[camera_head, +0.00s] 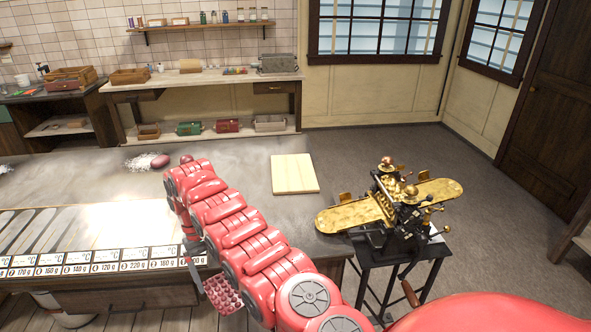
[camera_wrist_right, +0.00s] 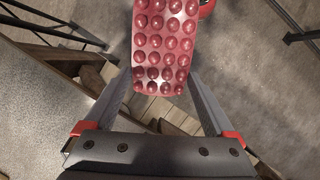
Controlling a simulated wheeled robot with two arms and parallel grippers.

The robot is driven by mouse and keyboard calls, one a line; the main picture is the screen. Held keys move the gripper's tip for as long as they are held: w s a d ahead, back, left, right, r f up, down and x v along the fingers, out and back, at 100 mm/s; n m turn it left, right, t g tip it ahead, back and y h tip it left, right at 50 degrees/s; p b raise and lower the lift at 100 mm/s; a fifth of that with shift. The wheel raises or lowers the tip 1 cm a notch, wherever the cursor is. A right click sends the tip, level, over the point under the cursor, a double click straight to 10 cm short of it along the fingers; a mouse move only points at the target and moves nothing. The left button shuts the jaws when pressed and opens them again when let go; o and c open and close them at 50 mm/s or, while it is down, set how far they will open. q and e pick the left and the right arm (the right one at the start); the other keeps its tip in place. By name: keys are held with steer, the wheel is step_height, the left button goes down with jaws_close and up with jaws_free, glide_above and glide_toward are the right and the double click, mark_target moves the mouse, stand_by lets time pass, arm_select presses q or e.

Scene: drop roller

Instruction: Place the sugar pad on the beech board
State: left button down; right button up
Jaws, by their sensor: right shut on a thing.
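The sugar pad, a red sheet covered with rows of round studs, hangs from my right gripper (camera_head: 197,275). The pad (camera_head: 222,295) shows beyond the table's front edge, low in the head view, partly hidden by my right arm. In the right wrist view the pad (camera_wrist_right: 166,45) lies between the fingers (camera_wrist_right: 161,84), which are shut on it. The beech board (camera_head: 294,173), pale and square, lies bare and flat on the table, to the upper right of the gripper. My left gripper does not show.
The grey table (camera_head: 240,160) carries a reddish lump (camera_head: 155,161) on white powder. A row of number labels (camera_head: 105,260) runs along its front. A brass and black roller machine (camera_head: 395,205) stands on a dark stand at the right. The tabletop around the board is clear.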

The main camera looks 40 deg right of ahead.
steer(key=shift+w+d+r, duration=0.15)
steer(key=shift+w+d, duration=0.1)
steer(key=shift+d, duration=0.05)
stand_by(0.4)
stand_by(0.5)
steer(key=shift+r, duration=0.1)
